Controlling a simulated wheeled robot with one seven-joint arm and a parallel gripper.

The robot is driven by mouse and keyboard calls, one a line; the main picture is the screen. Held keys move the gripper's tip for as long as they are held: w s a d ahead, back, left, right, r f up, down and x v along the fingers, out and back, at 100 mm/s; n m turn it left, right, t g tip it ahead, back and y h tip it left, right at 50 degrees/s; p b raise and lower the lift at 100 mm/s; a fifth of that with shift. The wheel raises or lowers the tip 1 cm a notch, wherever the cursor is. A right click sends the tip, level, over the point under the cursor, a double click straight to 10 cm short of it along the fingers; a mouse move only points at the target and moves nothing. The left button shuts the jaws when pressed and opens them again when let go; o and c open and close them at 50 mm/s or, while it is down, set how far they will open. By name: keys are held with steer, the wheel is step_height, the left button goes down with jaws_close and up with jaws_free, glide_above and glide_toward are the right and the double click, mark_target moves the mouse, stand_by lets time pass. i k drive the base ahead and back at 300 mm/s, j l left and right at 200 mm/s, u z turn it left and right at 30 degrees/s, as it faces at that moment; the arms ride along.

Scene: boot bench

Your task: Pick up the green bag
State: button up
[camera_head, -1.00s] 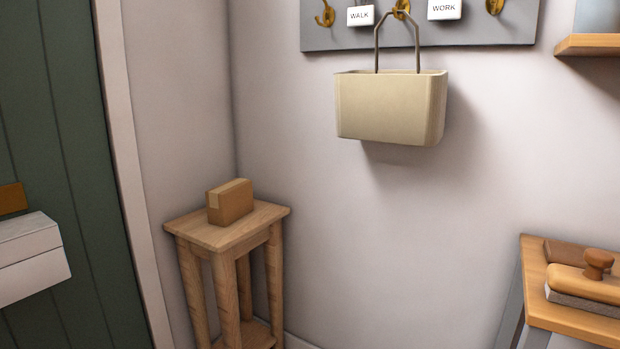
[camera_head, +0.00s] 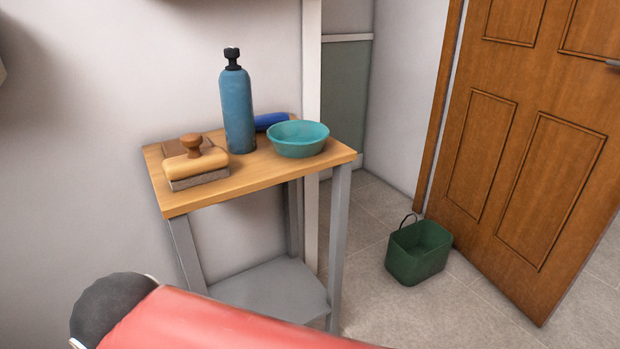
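The green bag (camera_head: 419,254) is an open-topped, dark green basket-like bag with a thin dark handle standing up at its left side. It stands upright on the tiled floor at the right, in front of the wooden door. My gripper is out of view, so its state does not show. No hand or finger touches the bag.
A small bench (camera_head: 262,177) holds a brush (camera_head: 194,165), a blue bottle (camera_head: 238,108), a teal bowl (camera_head: 298,138) and a blue item (camera_head: 271,121). A wooden door (camera_head: 540,130) stands behind the bag. A red rounded shape (camera_head: 215,325) fills the bottom foreground. Floor around the bag is clear.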

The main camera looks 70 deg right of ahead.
mark_target(417, 251)
steer(key=z, duration=3.15)
